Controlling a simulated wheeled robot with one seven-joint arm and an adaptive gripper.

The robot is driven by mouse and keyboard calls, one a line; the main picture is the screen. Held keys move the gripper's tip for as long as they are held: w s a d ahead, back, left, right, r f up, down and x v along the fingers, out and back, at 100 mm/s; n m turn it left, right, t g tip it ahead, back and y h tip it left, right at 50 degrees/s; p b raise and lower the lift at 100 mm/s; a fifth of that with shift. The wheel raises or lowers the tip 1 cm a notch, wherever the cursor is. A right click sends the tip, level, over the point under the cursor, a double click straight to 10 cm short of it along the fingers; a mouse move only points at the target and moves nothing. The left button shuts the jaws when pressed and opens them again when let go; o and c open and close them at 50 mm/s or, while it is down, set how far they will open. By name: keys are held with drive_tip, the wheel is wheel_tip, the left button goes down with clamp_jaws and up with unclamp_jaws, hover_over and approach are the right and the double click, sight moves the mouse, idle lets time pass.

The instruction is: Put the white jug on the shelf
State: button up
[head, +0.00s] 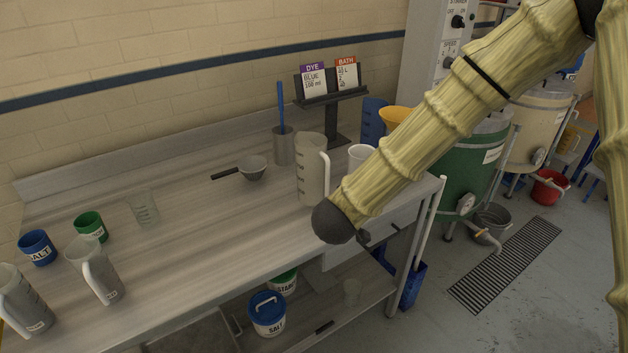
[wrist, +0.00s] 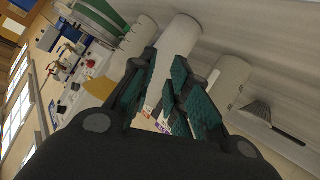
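The tall whitish jug (head: 311,170) stands upright on the grey bench, its pale handle on its right side. In the head view my arm hides most of the gripper, near the bench's front edge.
A card stand (head: 335,100) is behind. Two greyish jugs (head: 94,271) (head: 24,302) stand at left. The bench centre is fairly clear.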

wheel_tip(320, 180, down, 2)
drive_tip(key=w+a+t+y+b, duration=0.1)
drive_tip(key=a+t, duration=0.1)
drive_tip(key=t, duration=0.1)
drive_tip(key=t+y+b, duration=0.1)
drive_tip(key=t+y, duration=0.2)
drive_tip(key=y, duration=0.2)
approach(328, 183)
drive_tip(key=w, duration=0.2)
drive_tip(key=w+a+p, duration=0.1)
drive_tip(key=w, duration=0.2)
drive_tip(key=shift+w+r, duration=0.1)
drive_tip(key=shift+r, duration=0.05)
drive_tip(key=shift+w+r+h+p, duration=0.1)
drive_tip(key=shift+w+h+p, duration=0.2)
drive_tip(key=shift+w+p, duration=0.15)
drive_tip(key=shift+w+a+f+p, duration=0.1)
drive_tip(key=shift+w+p, duration=0.35)
drive_tip(key=shift+w, duration=0.65)
drive_tip(key=shift+w+a+f+p, duration=0.15)
drive_tip(key=shift+w+p, duration=0.25)
drive_tip(key=shift+w, duration=0.7)
drive_tip(key=shift+d, duration=0.1)
clamp_jaws()
